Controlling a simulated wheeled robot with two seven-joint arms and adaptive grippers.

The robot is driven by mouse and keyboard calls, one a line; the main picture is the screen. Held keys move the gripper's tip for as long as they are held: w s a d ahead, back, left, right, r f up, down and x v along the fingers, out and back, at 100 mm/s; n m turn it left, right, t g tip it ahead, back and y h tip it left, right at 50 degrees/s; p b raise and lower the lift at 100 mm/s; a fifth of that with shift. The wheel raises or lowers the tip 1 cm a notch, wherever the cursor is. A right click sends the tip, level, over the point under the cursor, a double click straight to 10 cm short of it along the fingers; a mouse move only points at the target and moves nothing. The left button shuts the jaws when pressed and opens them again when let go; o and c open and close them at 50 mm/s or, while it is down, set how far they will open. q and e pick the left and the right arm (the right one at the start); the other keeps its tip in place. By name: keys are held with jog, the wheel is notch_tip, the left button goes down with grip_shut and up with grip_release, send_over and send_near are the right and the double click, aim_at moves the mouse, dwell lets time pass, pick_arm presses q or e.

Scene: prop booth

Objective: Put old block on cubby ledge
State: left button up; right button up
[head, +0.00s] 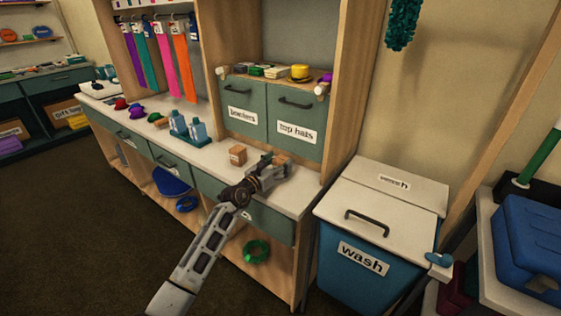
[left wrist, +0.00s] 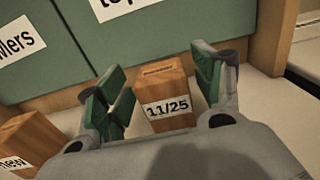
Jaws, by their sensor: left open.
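A wooden block (left wrist: 167,92) labelled "11/25" stands upright on the white counter between the fingers of my left gripper (left wrist: 160,88). The gripper is open, with a green-padded finger on each side of the block. In the head view, my left gripper (head: 268,168) is at the counter, and this block (head: 282,159) shows partly behind it. A second wooden block (head: 237,155) stands to the left; in the left wrist view it (left wrist: 30,140) reads "new". No label reading "old" is visible. The cubby ledge (head: 250,77) lies above two green drawers. My right gripper is not in view.
Several small items, including a yellow hat (head: 300,72), stand along the ledge. The "top hats" drawer (head: 297,122) is behind the blocks. Blue bottles (head: 198,130) stand left on the counter. A wooden side panel (head: 350,90) and the wash bin (head: 365,240) are at right.

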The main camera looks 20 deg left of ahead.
pick_arm(q)
jog(key=shift+v, duration=1.2)
jog(key=shift+p+v, duration=0.4)
jog(key=shift+v, duration=1.05)
jog(key=shift+s+a, duration=0.25)
jog(key=shift+s, duration=0.4)
jog(key=shift+v, duration=1.5)
jog(key=shift+s+a, duration=0.1)
jog(key=shift+s, duration=0.15)
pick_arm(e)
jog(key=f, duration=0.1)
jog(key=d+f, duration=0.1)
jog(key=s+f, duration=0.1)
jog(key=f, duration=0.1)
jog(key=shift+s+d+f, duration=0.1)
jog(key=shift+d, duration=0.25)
